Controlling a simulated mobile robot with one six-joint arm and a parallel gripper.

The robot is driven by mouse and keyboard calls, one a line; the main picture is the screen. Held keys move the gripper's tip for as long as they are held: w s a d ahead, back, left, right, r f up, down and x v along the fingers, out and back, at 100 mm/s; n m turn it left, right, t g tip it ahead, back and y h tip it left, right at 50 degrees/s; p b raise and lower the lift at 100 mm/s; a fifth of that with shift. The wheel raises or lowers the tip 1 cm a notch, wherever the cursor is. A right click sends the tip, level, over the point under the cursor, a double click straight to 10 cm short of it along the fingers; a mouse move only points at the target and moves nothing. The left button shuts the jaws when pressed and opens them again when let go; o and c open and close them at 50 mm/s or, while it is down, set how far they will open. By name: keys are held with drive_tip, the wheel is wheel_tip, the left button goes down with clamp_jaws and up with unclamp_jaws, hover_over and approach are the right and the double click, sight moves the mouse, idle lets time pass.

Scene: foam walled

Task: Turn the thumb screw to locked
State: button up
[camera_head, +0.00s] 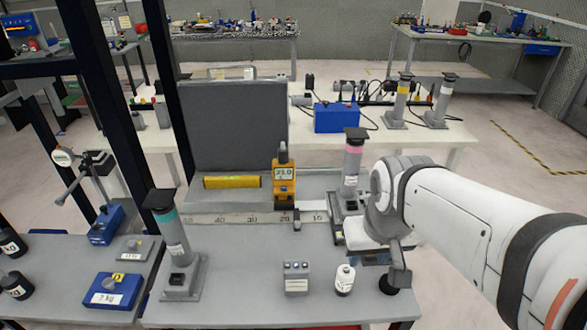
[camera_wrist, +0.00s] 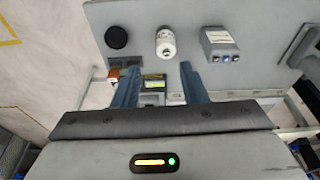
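I cannot clearly make out the thumb screw in either view. My gripper (camera_head: 374,257) is over the right part of the grey bench, beside the pink-banded column (camera_head: 352,165). In the wrist view my gripper (camera_wrist: 158,78) has its two blue-grey fingers apart, with no object held. An orange-red block (camera_wrist: 113,74) is left of the left finger. In the head view a yellow gauge reading 21.0 (camera_head: 283,178) stands at the ruler (camera_head: 230,217).
A white bottle (camera_head: 344,280) and a grey button box (camera_head: 296,278) stand at the bench front. A round black knob-like thing (camera_wrist: 116,37) lies beyond my left finger. A teal-banded column (camera_head: 175,240) stands at left. The bench middle is mostly clear.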

drive_tip(key=w+a+f+n+g+b, duration=0.15)
drive_tip(key=w+a+n, duration=0.25)
drive_tip(key=w, duration=0.9)
drive_tip(key=n, duration=0.4)
approach(297, 222)
drive_tip(key=shift+w+d+f+g+b, duration=0.15)
drive_tip(key=shift+g+b, duration=0.15)
drive_tip(key=shift+g, duration=0.15)
drive_tip(key=shift+w+f+n, duration=0.15)
drive_tip(key=shift+f+n, duration=0.05)
drive_tip(key=shift+n, duration=0.1)
wheel_tip(297, 222, down, 8)
drive_tip(key=shift+r, duration=0.15)
drive_tip(key=shift+c, duration=0.2)
clamp_jaws()
drive_tip(key=shift+d, duration=0.1)
drive_tip(key=shift+a, duration=0.2)
